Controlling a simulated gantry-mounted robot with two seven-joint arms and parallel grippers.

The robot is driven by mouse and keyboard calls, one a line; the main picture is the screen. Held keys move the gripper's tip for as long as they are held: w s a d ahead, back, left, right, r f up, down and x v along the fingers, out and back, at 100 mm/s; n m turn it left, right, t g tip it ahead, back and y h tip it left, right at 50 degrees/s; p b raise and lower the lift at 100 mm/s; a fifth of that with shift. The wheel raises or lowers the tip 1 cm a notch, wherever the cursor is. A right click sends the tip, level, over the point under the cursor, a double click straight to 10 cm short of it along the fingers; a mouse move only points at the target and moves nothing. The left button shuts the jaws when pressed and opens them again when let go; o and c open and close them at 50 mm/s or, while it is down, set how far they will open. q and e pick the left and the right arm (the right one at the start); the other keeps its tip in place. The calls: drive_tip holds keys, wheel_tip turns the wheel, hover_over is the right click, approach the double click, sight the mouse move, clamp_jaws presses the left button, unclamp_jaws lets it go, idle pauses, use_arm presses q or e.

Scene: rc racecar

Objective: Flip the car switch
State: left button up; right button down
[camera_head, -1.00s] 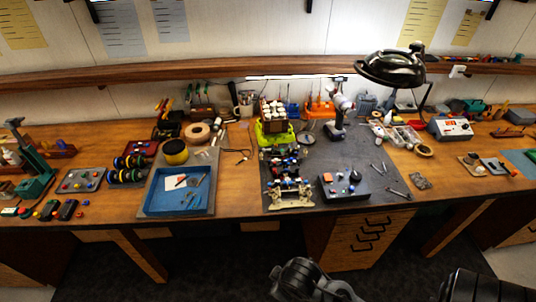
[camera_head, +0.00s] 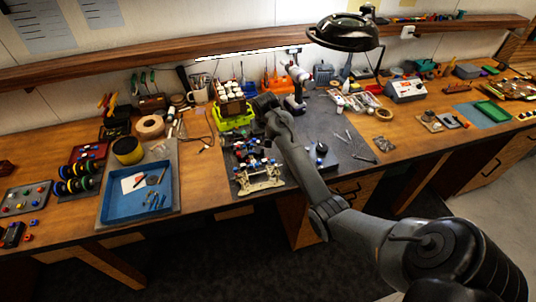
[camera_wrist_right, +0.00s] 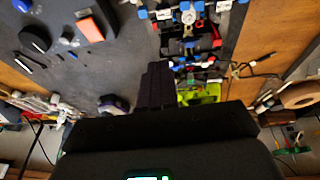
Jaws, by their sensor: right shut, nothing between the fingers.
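The car is an open chassis with blue and red parts and a tan end piece (camera_head: 260,180), on the dark grey mat. Part of it also shows at the top of the right wrist view (camera_wrist_right: 187,28). A car switch cannot be picked out. My right arm reaches over the mat from the lower right in the head view, its end near the lime-green stand, behind the car. In the right wrist view my right gripper (camera_wrist_right: 155,82) is shut and empty, pointing toward the mat beside the chassis. My left gripper is not in view.
A dark box with an orange button (camera_wrist_right: 90,25) lies beside the car, mostly hidden by my arm in the head view. The lime-green stand (camera_head: 232,122) holds a rack of white-topped items. A blue tray (camera_head: 140,195) is at left. A black lamp (camera_head: 343,33) overhangs the mat.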

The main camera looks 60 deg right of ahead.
drive_tip(key=p, duration=0.2)
hover_over(267, 158)
drive_tip(key=f, duration=0.7)
drive_tip(key=a+f, duration=0.1)
drive_tip(key=f, duration=0.3)
drive_tip(key=shift+s+f, duration=0.1)
drive_tip(key=shift+p+x, duration=0.3)
drive_tip(key=shift+x, duration=0.55)
drive_tip(key=shift+s, duration=0.2)
drive_tip(key=shift+f, duration=0.1)
